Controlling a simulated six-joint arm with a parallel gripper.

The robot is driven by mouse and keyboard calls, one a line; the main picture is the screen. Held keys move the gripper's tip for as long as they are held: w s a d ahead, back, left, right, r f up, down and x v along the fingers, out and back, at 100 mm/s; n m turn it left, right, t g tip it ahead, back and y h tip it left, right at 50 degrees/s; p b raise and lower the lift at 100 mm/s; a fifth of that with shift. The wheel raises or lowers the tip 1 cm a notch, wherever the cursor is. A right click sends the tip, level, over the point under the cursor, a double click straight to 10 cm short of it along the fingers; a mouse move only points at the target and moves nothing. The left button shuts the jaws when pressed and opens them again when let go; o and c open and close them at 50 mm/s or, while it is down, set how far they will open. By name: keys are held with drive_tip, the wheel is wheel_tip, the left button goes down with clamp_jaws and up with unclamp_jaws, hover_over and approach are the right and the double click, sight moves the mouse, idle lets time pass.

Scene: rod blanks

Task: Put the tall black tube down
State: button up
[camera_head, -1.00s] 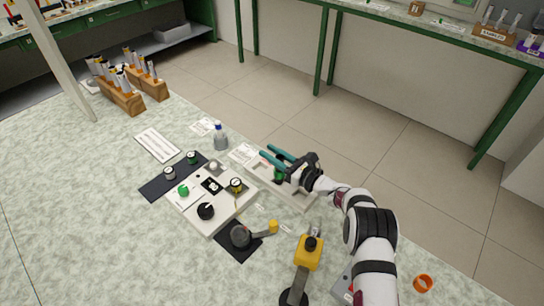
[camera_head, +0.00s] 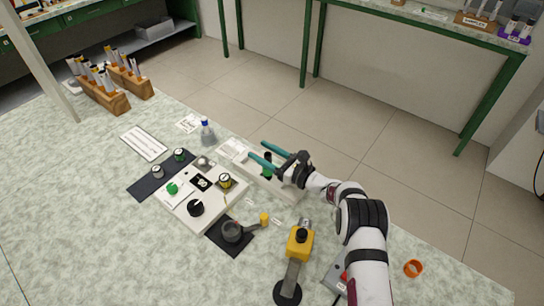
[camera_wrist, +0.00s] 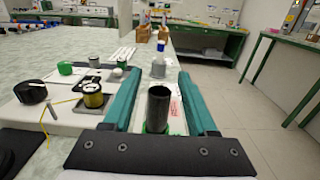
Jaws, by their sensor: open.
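The tall black tube (camera_wrist: 158,105) stands upright, its open top showing in the wrist view, with green at its base. In the head view it shows as a dark and green shape (camera_head: 267,166) at the white tray (camera_head: 290,195), partly hidden by my fingers. My gripper (camera_head: 257,150) has its long teal fingers apart. In the wrist view my gripper (camera_wrist: 157,72) has one finger on each side of the tube, with a visible gap on both sides. What lies under the tube's base is mostly hidden.
A blue-capped bottle (camera_head: 207,133) stands just beyond the tray. A white panel with knobs (camera_head: 203,197) lies to the left. A yellow-headed stand (camera_head: 299,243) is in front, and an orange ring (camera_head: 413,268) lies at right. Open tabletop lies at far left.

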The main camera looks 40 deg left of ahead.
drive_tip(key=d, duration=1.1)
drive_tip(key=s+d+r+n+g+h, duration=0.45)
drive_tip(key=s+d+r+n, duration=0.35)
drive_tip(key=r, duration=0.6)
drive_tip(key=s+d+n+t+h, duration=0.2)
drive_tip(key=s+d+h, duration=0.4)
drive_tip(key=s+d, duration=0.4)
drive_tip(key=s+d+n+t+h, duration=0.2)
drive_tip(key=s+d+h, duration=0.3)
drive_tip(key=s+d, duration=0.6)
drive_tip(key=d, duration=0.5)
drive_tip(key=shift+d+f+h, duration=0.2)
drive_tip(key=shift+d+h, duration=0.05)
drive_tip(key=shift+h, duration=0.1)
drive_tip(key=shift+s, duration=0.1)
